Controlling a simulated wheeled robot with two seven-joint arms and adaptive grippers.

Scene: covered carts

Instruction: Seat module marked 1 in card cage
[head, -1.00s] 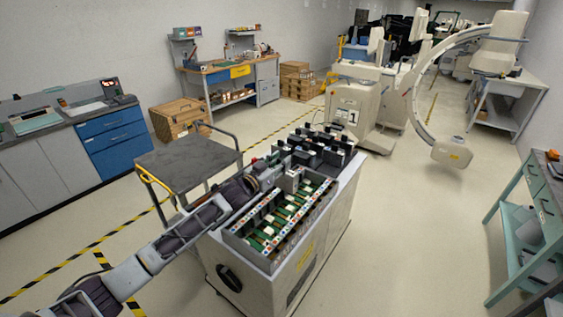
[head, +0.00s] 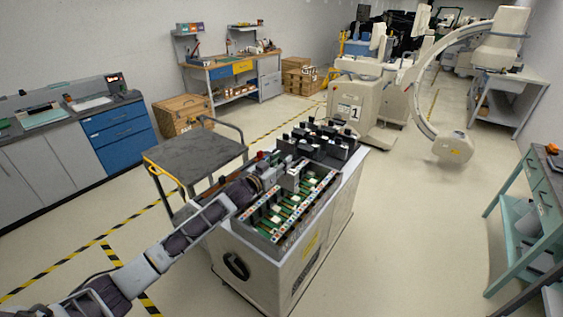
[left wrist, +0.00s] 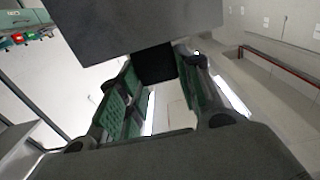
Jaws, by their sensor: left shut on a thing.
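The card cage (head: 262,246) is an open grey box on top of a pale cart, with green boards and light connectors inside. My left gripper (head: 278,174) is over its far left part, beside a light grey block (head: 293,178). In the left wrist view its green-padded fingers (left wrist: 157,95) are closed on a black piece (left wrist: 155,64) under a dark grey slab (left wrist: 135,22), which appears to be the module. No number shows on it. How the module sits relative to a slot is hidden in the head view. My right gripper is not in view.
Several black-handled modules (head: 325,145) stand in the far part of the cart top. A dark-topped trolley (head: 195,158) stands close on the left. A teal shelf unit (head: 530,215) is at right; floor between is clear.

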